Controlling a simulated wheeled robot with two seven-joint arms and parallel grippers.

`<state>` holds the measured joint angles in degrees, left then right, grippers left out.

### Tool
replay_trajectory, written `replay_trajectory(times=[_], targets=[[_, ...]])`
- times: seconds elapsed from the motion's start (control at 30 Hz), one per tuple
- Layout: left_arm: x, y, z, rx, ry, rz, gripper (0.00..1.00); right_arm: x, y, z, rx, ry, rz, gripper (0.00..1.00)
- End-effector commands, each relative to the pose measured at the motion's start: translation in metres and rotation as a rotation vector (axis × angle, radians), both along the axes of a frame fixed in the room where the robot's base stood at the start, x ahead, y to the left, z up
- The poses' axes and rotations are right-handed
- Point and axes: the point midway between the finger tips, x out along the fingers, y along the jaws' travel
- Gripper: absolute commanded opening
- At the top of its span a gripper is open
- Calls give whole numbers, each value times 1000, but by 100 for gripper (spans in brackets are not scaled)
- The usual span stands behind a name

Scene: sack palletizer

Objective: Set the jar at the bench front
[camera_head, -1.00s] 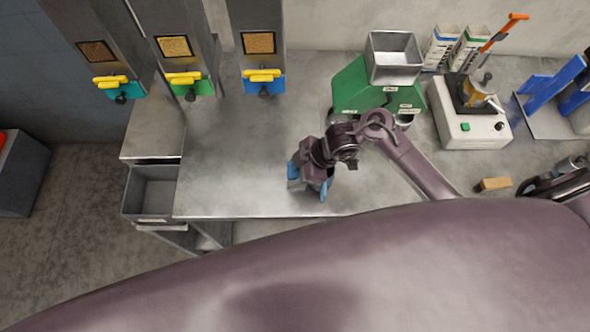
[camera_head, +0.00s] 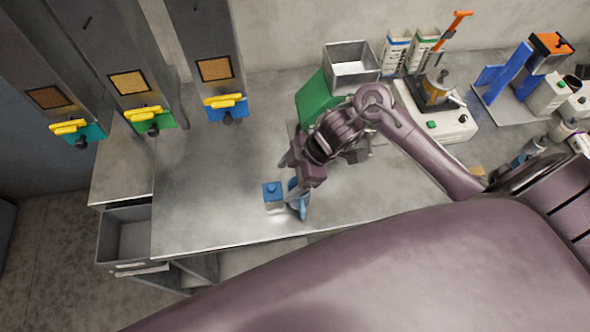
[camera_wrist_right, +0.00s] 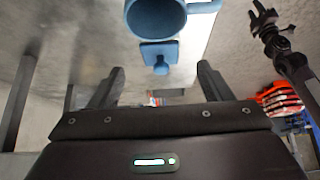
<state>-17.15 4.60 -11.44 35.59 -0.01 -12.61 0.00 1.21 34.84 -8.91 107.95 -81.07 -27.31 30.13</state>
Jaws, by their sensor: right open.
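A small jar with a square blue lid (camera_head: 271,189) and a pale body stands on the metal bench (camera_head: 215,190), close to its front edge. A blue mug (camera_head: 302,207) stands just right of it, partly hidden by my right gripper (camera_head: 300,176). The gripper is open, with nothing seen between its fingers, and hangs behind and above the mug. In the right wrist view, the jar's blue lid (camera_wrist_right: 158,55) shows beyond the spread fingers (camera_wrist_right: 160,78), with the mug (camera_wrist_right: 155,20) above it. My left gripper is out of view.
Several hoppers with yellow handles (camera_head: 225,101) stand at the back left. A green machine with a metal funnel (camera_head: 352,68) is behind my right arm, and a white device (camera_head: 440,122) stands farther right. A grey bin (camera_head: 125,238) is at the left end. The bench left of the jar is clear.

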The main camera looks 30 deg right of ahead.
Motion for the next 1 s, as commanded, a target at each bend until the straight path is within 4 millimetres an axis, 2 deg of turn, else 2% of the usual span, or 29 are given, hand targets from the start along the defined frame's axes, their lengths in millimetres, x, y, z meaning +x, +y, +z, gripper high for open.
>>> replay_trajectory(times=[0.13, 0.3, 1.0], targets=[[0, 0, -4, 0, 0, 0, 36, -3, -12, 18, -4, -3, 2, 73], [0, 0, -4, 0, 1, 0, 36, -5, -16, 27, -1, 0, 1, 73], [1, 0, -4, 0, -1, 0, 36, -5, -16, 27, 0, 1, 1, 73]])
